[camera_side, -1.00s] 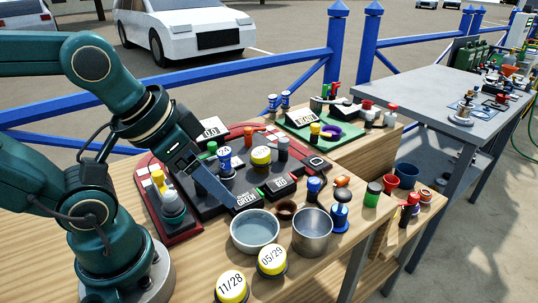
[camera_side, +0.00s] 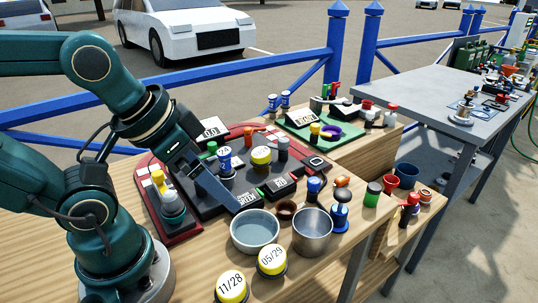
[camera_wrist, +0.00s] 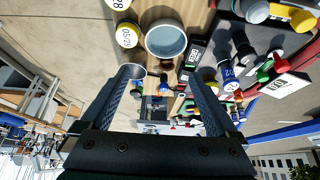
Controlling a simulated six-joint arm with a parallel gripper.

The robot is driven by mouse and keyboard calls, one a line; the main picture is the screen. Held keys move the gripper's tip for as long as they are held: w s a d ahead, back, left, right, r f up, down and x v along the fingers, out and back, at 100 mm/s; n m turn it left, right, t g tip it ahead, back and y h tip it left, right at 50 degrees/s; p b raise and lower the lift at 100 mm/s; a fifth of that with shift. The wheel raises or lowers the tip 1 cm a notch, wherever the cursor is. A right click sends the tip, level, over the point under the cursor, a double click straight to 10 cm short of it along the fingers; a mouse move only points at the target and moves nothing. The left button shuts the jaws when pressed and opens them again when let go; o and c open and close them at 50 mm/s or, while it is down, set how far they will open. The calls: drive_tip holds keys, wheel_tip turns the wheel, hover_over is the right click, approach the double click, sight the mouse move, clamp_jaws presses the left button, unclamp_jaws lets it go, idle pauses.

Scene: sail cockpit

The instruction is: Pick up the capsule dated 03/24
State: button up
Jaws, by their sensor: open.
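No date reading 03/24 is legible in either view. A yellow-topped capsule (camera_side: 261,157) stands on the dark tray, its marking too small to read. Two yellow capsules stand at the front of the wooden table, one marked 11/28 (camera_side: 232,287) and one marked 05/29 (camera_side: 272,260); the latter also shows in the wrist view (camera_wrist: 127,35). A blue-and-white labelled piece (camera_side: 224,158) stands on the tray left of the yellow-topped capsule. My gripper (camera_side: 235,207) points down over the tray's front edge. In the wrist view its jaws (camera_wrist: 162,76) are apart, with nothing held between them.
A grey-blue bowl (camera_side: 254,232) and a metal cup (camera_side: 312,231) stand just in front of the gripper. Black label blocks (camera_side: 280,186) and small coloured pieces crowd the tray (camera_side: 205,212). A green board (camera_side: 300,128) lies behind.

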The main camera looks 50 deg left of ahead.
drive_tip(key=w+d+r+n+t+h, duration=0.25)
drive_tip(key=w+r+t, duration=0.45)
drive_tip(key=w, duration=0.4)
drive_tip(key=n+g+y, duration=0.5)
drive_tip(key=n+y, duration=0.5)
drive_tip(key=y, duration=0.3)
hover_over(261, 155)
drive_tip(key=d, duration=0.2)
wheel_tip(261, 155, down, 11)
drive_tip(key=shift+m+g, duration=0.5)
drive_tip(key=shift+m, duration=0.05)
drive_tip(key=f, duration=0.1)
drive_tip(key=s+f, duration=0.1)
drive_tip(key=f, duration=0.1)
drive_tip(key=s+f, duration=0.1)
drive_tip(key=f, duration=0.1)
drive_tip(key=shift+d, duration=0.25)
drive_tip(key=shift+x, duration=2.5)
drive_tip(key=shift+w+d+f, duration=0.1)
drive_tip(key=shift+w, duration=0.05)
